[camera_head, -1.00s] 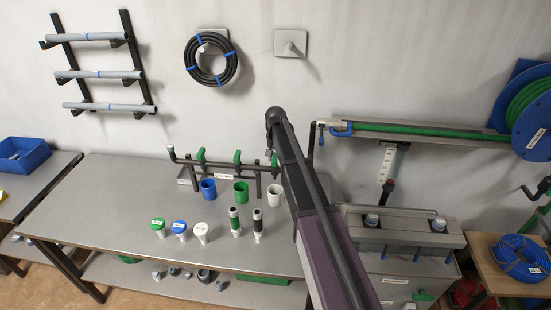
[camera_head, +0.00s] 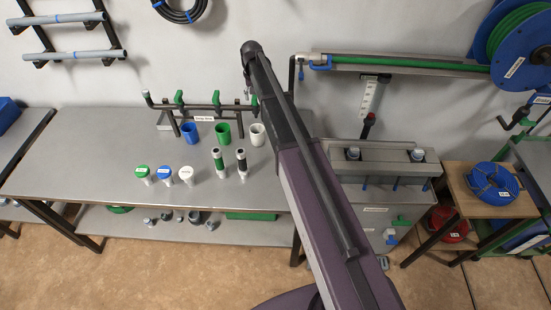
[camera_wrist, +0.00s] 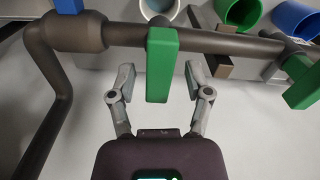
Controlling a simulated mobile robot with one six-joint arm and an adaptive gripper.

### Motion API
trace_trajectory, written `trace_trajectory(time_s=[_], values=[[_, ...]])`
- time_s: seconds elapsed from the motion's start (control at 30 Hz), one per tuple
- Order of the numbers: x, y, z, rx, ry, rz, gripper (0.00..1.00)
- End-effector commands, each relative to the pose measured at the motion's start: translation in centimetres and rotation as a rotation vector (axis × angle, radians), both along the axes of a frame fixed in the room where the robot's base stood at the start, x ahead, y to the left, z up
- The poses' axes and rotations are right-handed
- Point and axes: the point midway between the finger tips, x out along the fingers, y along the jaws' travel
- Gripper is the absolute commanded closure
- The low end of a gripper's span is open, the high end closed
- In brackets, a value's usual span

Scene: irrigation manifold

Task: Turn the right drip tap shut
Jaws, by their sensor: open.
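The manifold pipe (camera_head: 205,106) runs along the back of the bench with several green tap handles. The right drip tap (camera_head: 254,101) is partly hidden by my arm in the head view. In the wrist view its green handle (camera_wrist: 159,66) stands crosswise to the dark pipe. My gripper (camera_wrist: 158,74) is open, with one finger on each side of this handle and a visible gap on both sides. I cannot tell the depth between them. The neighbouring green tap (camera_wrist: 302,84) is at the right edge of the wrist view. My gripper is hidden in the head view.
Blue (camera_head: 190,133), green (camera_head: 222,133) and white (camera_head: 258,134) cups stand just below the manifold. Several capped and dark bottles stand nearer the bench front. A grey tank (camera_head: 378,165) is to the right. The left part of the bench (camera_head: 80,150) is clear.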

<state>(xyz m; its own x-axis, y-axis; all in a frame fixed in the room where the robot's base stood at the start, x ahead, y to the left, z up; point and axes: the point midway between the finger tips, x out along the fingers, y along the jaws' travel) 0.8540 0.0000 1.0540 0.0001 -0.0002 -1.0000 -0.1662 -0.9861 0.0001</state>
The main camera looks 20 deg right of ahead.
Motion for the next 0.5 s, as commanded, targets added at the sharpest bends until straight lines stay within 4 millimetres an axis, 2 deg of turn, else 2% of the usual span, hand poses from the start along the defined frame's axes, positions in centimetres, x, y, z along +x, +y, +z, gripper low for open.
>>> trace_trajectory(time_s=[0.07,0.5], values=[[0.0,0.1,0.3,0.0,0.0,0.042,0.36],[0.0,0.0,4.3,0.0,0.0,0.036,0.36]])
